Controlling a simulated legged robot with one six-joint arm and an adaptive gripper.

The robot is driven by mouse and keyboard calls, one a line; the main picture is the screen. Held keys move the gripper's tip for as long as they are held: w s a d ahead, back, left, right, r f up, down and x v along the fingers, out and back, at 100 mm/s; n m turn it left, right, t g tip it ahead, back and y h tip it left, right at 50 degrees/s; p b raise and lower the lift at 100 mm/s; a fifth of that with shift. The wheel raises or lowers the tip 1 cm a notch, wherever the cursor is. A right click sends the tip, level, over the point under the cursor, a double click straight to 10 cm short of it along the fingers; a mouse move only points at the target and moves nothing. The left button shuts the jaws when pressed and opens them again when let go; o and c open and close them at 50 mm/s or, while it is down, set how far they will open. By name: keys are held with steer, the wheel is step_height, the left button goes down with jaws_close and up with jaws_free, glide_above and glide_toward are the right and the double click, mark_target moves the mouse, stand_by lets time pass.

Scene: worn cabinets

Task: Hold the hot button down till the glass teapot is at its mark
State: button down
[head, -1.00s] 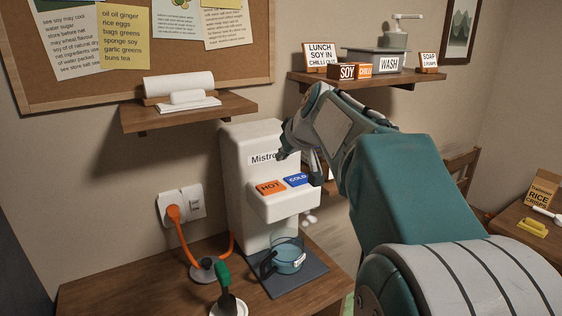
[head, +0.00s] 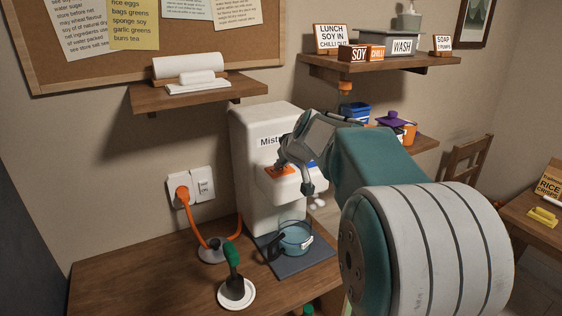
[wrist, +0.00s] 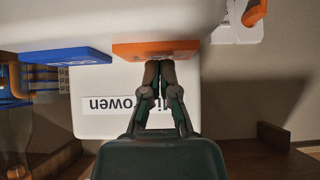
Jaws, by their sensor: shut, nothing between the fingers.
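The white dispenser (head: 250,150) stands on the counter with an orange HOT button (head: 270,171) and a blue COLD button (head: 313,165) on its ledge. My gripper (head: 281,165) is shut and empty, its fingertips at the HOT button. In the wrist view, the picture is upside down and the closed fingertips (wrist: 158,64) meet the edge of the orange button (wrist: 140,50); I cannot tell whether it is pressed in. The blue button (wrist: 60,56) lies beside it. The glass teapot (head: 296,238) stands below the spout, bluish, with a dark handle. Its water level and mark are unclear.
A dark mat (head: 290,268) lies under the teapot. A green-handled brush (head: 233,258) stands on a white dish to the left. An orange cord (head: 190,212) runs from the wall socket. A shelf (head: 200,96) hangs above left. The counter's left front is clear.

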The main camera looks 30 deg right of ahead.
steer(key=shift+f, duration=0.1)
steer(key=shift+s+a+f, duration=0.1)
steer(key=shift+f, duration=1)
stand_by(0.4)
step_height(320, 180, up, 5)
steer(key=v, duration=1)
stand_by(0.4)
